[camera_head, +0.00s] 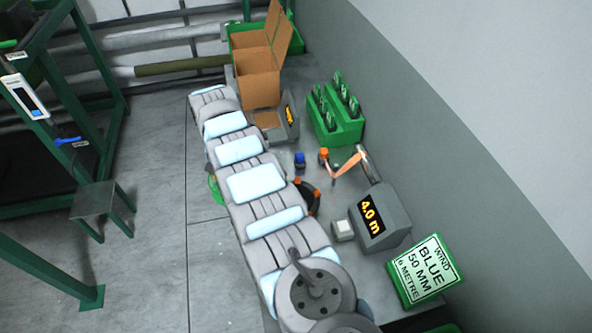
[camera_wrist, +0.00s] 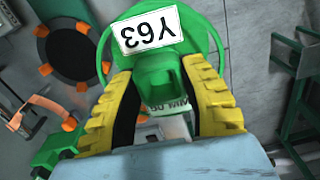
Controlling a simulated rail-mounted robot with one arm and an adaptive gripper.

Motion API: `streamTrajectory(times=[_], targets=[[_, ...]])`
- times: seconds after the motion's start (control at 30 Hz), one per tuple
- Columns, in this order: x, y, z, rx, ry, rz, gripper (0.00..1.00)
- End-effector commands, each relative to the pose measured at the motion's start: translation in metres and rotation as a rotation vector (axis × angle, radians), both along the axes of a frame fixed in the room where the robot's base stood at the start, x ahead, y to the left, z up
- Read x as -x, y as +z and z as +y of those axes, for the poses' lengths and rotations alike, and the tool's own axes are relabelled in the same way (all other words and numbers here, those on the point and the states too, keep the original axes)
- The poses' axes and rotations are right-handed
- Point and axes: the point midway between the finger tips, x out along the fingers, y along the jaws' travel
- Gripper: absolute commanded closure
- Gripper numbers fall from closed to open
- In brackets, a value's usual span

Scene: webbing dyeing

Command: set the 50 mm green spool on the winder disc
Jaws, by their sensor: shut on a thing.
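The green spool (camera_wrist: 207,75), with a white tag reading "Y63" and small lettering that seems to include "50 MM", fills the top middle of the wrist view. My gripper (camera_wrist: 158,68) is shut on its green central block with yellow ribbed fingers. In the head view only a green rim (camera_head: 213,190) shows left of my arm, which hides the gripper. The winder disc (camera_wrist: 75,48), black with orange pegs, lies left of the spool in the wrist view, apart from it. My arm partly covers the disc in the head view (camera_head: 314,196).
A grey display box (camera_head: 378,218) reads "4.0 m"; a sign (camera_head: 425,268) reads "WIND BLUE 50 MM 6 METRE". An orange-banded guide (camera_head: 342,165), a green rack (camera_head: 335,115) and an open carton (camera_head: 259,83) stand along the bench. Floor (camera_head: 165,235) left is mostly clear around a stool (camera_head: 95,200).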

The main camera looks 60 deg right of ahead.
Motion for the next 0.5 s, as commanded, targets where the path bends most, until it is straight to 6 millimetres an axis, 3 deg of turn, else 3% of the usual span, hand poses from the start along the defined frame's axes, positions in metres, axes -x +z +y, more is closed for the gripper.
streamTrajectory(times=[0.5], targets=[[0.0071,-0.001,-0.01,0.004,-0.019,0.002,0.97]])
